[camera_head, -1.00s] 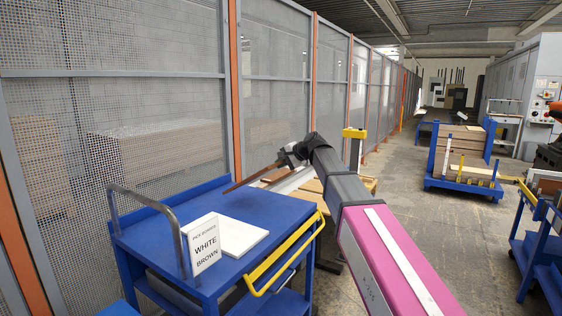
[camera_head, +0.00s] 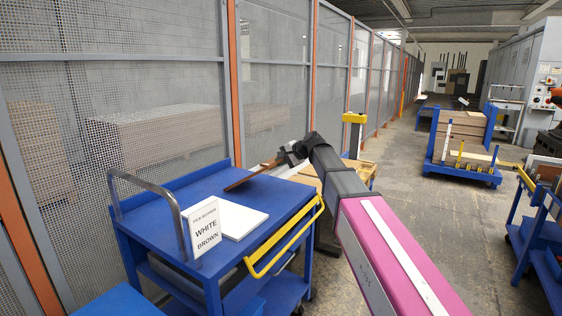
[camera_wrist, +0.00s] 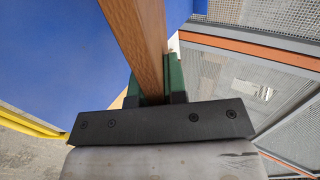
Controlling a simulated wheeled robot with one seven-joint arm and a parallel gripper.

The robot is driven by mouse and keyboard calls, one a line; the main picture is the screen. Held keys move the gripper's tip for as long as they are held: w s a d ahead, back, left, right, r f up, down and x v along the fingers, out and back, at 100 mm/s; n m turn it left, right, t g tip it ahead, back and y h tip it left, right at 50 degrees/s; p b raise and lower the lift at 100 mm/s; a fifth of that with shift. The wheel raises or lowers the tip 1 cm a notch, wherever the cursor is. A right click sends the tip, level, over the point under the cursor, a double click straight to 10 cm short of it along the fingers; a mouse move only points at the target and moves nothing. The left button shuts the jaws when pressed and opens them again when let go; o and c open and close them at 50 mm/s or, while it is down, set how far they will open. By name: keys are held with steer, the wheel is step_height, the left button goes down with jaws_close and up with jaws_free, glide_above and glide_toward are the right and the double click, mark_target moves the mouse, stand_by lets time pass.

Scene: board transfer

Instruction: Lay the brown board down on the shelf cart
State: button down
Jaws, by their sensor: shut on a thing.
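The brown board (camera_head: 250,179) is seen nearly edge-on as a thin tilted strip above the far right part of the shelf cart's blue top (camera_head: 274,213). Its lower left end is close to the top; I cannot tell whether it touches. My gripper (camera_head: 288,157) is shut on the board's upper right end. In the wrist view the board (camera_wrist: 138,38) runs up and away from between the green fingers of my gripper (camera_wrist: 157,88), with the blue cart top (camera_wrist: 55,60) to its left. A white board (camera_head: 239,221) lies flat on the cart top.
A sign (camera_head: 203,229) reading WHITE, BROWN stands beside a grey hoop handle (camera_head: 150,181). A yellow rail (camera_head: 284,241) runs along the cart's near right side. A mesh fence (camera_head: 150,100) stands close behind. A blue cart of boards (camera_head: 463,135) is farther right.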

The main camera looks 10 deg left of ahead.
steer(key=shift+f, duration=0.2)
steer(key=c, duration=1.1)
jaws_free()
steer(key=shift+o, duration=0.3)
steer(key=shift+w+r+g+h, duration=0.1)
steer(key=shift+r+g+h, duration=0.15)
steer(key=shift+g+h, duration=0.6)
steer(key=h, duration=0.3)
steer(key=shift+s+d+r, duration=0.1)
steer(key=shift+s+d, duration=0.1)
steer(key=shift+d, duration=0.05)
